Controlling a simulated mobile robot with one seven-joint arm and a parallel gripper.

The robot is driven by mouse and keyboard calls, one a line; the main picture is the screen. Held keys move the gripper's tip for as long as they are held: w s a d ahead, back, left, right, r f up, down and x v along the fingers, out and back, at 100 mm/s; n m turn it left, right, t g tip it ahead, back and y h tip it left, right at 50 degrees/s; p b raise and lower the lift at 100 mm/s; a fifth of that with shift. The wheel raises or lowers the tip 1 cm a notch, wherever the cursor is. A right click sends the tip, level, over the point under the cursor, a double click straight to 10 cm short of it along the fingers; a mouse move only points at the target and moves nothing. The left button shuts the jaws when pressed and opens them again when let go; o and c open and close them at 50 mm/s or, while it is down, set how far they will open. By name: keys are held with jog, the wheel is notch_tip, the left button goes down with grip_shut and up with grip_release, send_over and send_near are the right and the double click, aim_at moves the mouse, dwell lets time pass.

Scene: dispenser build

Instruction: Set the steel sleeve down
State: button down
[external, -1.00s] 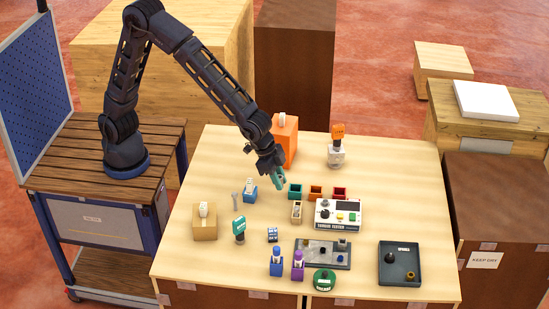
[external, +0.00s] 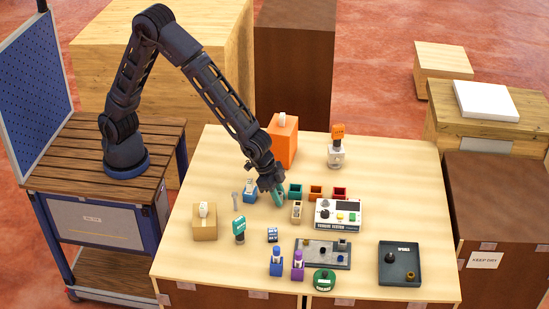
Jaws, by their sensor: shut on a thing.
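My gripper (external: 279,200), with teal fingers, points down low over the middle of the table, just left of the teal bin (external: 295,191) and right of the blue holder (external: 250,191). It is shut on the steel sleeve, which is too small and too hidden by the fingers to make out. I cannot tell whether the sleeve touches the table.
A small beige box (external: 296,211) stands close in front right of my gripper. Orange (external: 316,193) and red (external: 339,194) bins and the torque tester (external: 338,216) lie to the right. Bare table (external: 205,170) is free at the back left.

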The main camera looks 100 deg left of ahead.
jog(key=c, duration=1.5)
grip_release()
jog(key=shift+f, duration=0.1)
jog(key=v, duration=1.2)
jog(key=s+a+r, duration=0.7)
jog(key=a+r, duration=0.1)
jog(key=s+a+r+n, duration=0.1)
jog(key=s+a, duration=0.4)
jog(key=s, duration=0.5)
jog(key=s+a+r+n, duration=0.1)
jog(key=s+a+r, duration=0.2)
jog(key=s, duration=0.7)
jog(key=s+a+r+n+y, duration=0.1)
jog(key=s+a+r, duration=0.1)
jog(key=s+a, duration=0.5)
jog(key=s, duration=0.3)
jog(key=shift+s+a, duration=0.15)
jog(key=shift+a, duration=0.2)
jog(key=o, duration=0.4)
jog(key=shift+s+a, duration=0.1)
jog(key=shift+s, duration=0.15)
